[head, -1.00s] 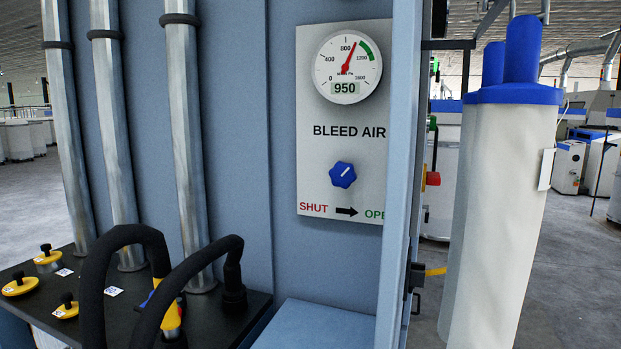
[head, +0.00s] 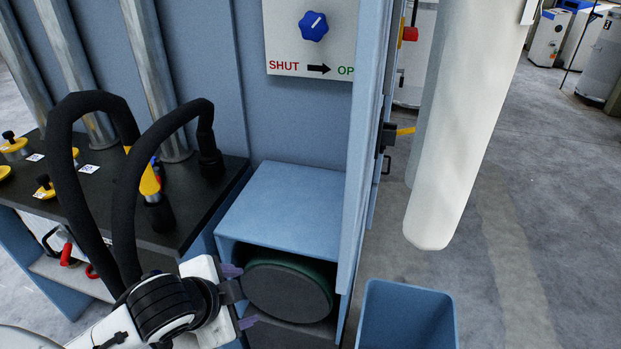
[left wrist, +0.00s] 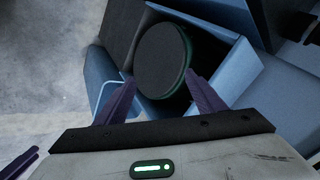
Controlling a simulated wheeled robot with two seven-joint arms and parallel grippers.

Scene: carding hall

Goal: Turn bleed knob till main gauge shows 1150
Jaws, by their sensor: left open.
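The blue bleed knob (head: 313,26) sits on a white panel (head: 340,60) with SHUT, an arrow and a partly cut-off OPEN printed below it. Its white mark points up and to the right. The main gauge is out of the head view now. My left gripper (head: 240,298) is low in the head view, well below the knob. Its purple fingers are apart and empty. In the left wrist view the open fingers (left wrist: 160,100) face a dark round disc (left wrist: 162,60) with a green rim.
The dark disc (head: 290,290) stands in an open blue box (head: 285,205) under the panel. Black hoses (head: 125,200) arch over a black bench (head: 195,220) at left. A blue bin (head: 405,315) and a hanging white bag (head: 465,120) are at right.

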